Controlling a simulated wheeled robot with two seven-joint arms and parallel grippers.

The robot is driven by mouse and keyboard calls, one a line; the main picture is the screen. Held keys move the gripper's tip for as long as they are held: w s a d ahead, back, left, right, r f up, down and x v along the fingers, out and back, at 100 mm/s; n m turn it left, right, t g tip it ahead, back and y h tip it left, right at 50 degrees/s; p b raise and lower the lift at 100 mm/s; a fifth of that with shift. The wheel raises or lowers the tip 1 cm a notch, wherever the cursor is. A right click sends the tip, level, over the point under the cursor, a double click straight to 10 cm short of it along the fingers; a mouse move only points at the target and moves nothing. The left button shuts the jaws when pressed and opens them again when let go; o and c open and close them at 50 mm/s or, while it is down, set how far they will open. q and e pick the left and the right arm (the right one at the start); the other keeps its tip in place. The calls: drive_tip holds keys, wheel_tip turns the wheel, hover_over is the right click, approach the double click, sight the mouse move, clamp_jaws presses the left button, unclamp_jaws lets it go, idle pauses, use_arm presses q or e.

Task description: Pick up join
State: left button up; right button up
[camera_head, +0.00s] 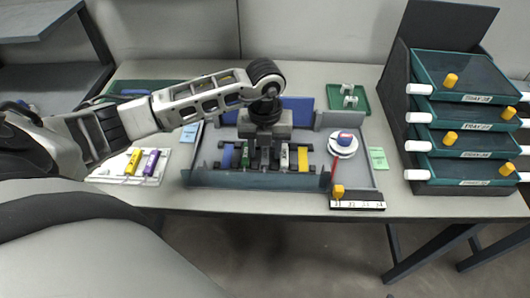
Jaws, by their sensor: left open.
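My left arm reaches in from the left, and my left gripper (268,160) points down over the middle of the splicing fixture (215,178). It is open, with its fingers low among the small parts there. The fixture holds a blue block (227,156), a yellow block (294,160) and small dark clamps. A small white and green piece (284,158) stands just right of the gripper. I cannot make out the join for certain; the gripper hides part of the fixture's middle. My right gripper is not in view.
A rack of green trays (465,108) with orange knobs stands at the right. A white spool (343,145), a numbered strip (357,204) with an orange knob and a green tray (348,98) lie right of the fixture. A white holder (128,164) with yellow and purple pieces lies left.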

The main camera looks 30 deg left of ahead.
use_arm(q)
drive_tip(key=shift+f, duration=0.2)
clamp_jaws()
drive_tip(key=shift+r, duration=0.1)
